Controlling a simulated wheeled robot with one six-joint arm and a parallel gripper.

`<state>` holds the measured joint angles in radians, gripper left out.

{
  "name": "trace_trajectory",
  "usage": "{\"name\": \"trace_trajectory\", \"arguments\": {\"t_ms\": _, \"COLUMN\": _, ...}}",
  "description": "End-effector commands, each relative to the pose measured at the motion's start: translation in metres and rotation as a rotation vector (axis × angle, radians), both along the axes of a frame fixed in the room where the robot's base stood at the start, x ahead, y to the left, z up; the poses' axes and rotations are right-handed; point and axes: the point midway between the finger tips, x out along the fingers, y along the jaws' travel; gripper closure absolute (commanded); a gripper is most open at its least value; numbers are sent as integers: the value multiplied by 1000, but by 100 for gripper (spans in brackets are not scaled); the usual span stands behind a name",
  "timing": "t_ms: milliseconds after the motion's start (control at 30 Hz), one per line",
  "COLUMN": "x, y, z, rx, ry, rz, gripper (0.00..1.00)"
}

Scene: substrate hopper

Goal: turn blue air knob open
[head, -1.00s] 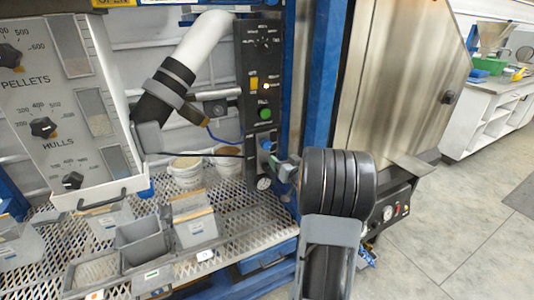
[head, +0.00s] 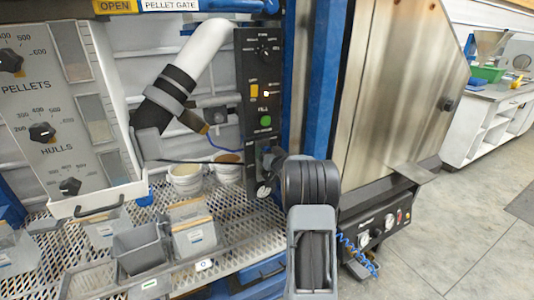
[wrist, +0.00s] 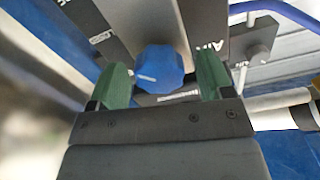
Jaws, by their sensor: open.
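The blue air knob (wrist: 160,68) sits on a dark panel in the wrist view, with a short white pointer mark toward its left side. My gripper (wrist: 164,80) is open, with one green finger pad to the left of the knob and one to the right. Gaps show on both sides, so the pads appear not to touch it. In the head view, my arm covers the knob at the lower part of the black control panel (head: 258,95).
The panel carries a green button (head: 265,121), a yellow switch (head: 254,91) and a gauge (head: 263,191). A blue post (head: 321,80) and a steel cabinet (head: 395,90) stand to the right.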

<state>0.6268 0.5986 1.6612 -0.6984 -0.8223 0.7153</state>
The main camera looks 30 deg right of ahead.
Motion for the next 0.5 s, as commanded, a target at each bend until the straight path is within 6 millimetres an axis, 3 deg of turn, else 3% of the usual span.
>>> {"name": "trace_trajectory", "arguments": {"t_ms": 367, "x": 4, "y": 0, "z": 0, "rx": 1, "ry": 0, "rz": 0, "gripper": 26}}
{"name": "trace_trajectory", "arguments": {"t_ms": 500, "x": 4, "y": 0, "z": 0, "rx": 0, "ry": 0, "rz": 0, "gripper": 39}}
